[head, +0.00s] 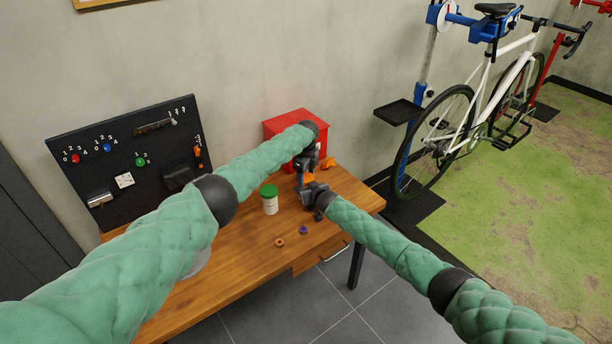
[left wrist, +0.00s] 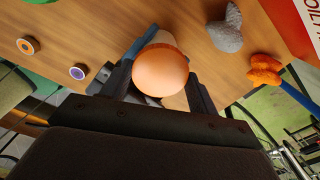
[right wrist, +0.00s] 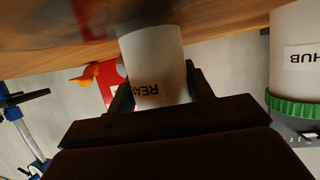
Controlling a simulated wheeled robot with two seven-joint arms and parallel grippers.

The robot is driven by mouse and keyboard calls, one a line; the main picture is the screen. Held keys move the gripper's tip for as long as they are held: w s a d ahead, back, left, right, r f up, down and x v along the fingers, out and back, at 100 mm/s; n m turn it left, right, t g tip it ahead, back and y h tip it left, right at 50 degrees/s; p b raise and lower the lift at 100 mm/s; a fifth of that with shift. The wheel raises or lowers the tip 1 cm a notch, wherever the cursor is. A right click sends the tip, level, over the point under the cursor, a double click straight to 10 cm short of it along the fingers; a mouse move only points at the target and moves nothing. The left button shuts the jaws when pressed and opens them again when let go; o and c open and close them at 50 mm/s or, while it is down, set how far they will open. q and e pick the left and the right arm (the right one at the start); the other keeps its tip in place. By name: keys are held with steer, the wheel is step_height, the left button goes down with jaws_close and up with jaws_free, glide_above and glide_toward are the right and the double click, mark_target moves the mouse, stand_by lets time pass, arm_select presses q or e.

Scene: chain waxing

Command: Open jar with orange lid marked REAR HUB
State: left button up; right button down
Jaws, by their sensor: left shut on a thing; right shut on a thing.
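The jar with the orange lid (left wrist: 160,72) stands on the bench between my two grippers. Its white body (right wrist: 152,55) shows in the right wrist view with a label reading "REAR"; the rest of the label is hidden. My left gripper (head: 304,168) is above, its fingers shut on the orange lid from either side. My right gripper (head: 318,190) is lower, shut on the jar body from the side. The lid appears to be on the jar; I cannot tell whether it is loose. In the head view the grippers hide most of the jar.
Two small rings (head: 279,243) (head: 303,230) lie in front. A red box (head: 290,128), grey rag (left wrist: 226,28) and orange brush-like thing (left wrist: 265,70) are near.

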arm_select(q)
steer(key=shift+w+n, duration=0.1)
steer(key=shift+n, duration=1.6)
arm_select(e)
steer(key=shift+a, duration=0.1)
arm_select(q)
steer(key=o, duration=1.1)
steer(key=shift+r, duration=0.15)
